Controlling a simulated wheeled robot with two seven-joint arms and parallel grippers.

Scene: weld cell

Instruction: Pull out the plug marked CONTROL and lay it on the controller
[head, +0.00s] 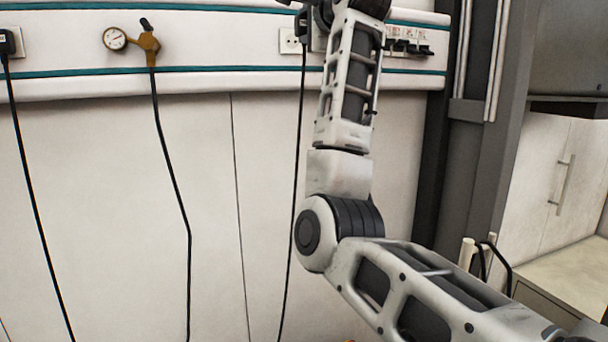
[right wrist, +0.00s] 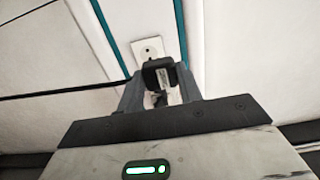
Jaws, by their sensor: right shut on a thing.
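A black plug (right wrist: 160,73) is between the two fingers of my right gripper (right wrist: 160,92) in the right wrist view. The gripper is shut on it. A pale marking on the plug is too small to read. A white wall socket (right wrist: 148,52) shows just beyond the plug, its face largely uncovered. In the head view the plug (head: 302,22) is at the top edge, by the socket plate (head: 289,41), with its black cable (head: 301,110) hanging down. My right arm hides part of this area. I cannot make out a controller. My left gripper is out of view.
A wall rail (head: 220,40) with teal stripes runs across the top. It carries a gauge (head: 115,38) on a brass fitting (head: 149,45) with a hose, and another black plug (head: 7,42) at far left. Black switches (head: 408,48) are right of my arm. A cabinet (head: 560,180) stands at right.

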